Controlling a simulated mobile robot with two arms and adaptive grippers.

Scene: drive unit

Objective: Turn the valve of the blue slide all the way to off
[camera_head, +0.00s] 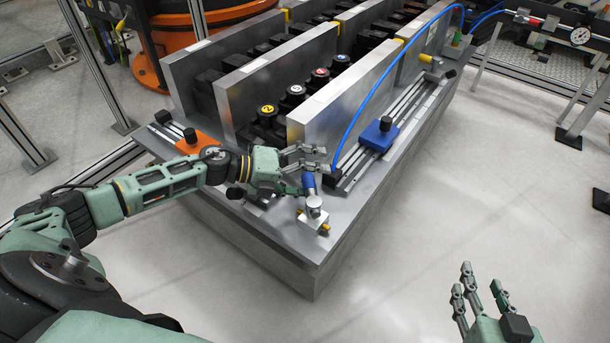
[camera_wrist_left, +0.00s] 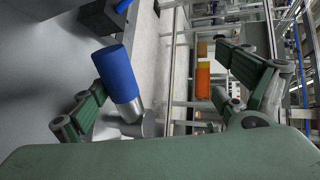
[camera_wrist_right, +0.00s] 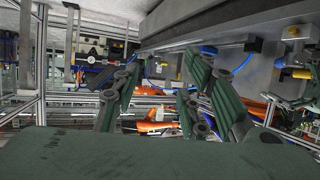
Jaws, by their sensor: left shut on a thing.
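The blue slide (camera_head: 380,135) sits on its rail along the right side of the metal table. Its valve (camera_head: 314,214), a silver body with brass fittings, is at the near corner of the table. The valve's blue handle (camera_head: 308,182) points up and away from the body in the head view. My left gripper (camera_head: 312,166) is at this handle and shut on it. In the left wrist view the blue handle (camera_wrist_left: 118,72) stands beside the left finger, and the silver stem shows below it. My right gripper (camera_head: 479,291) is open and empty, away from the table at the lower right.
Upright metal plates (camera_head: 345,90) with black numbered parts stand behind the valve. A blue hose (camera_head: 365,90) arches down to the rail's near end. An orange slide (camera_head: 197,142) is at the left. The floor (camera_head: 450,200) right of the table is clear.

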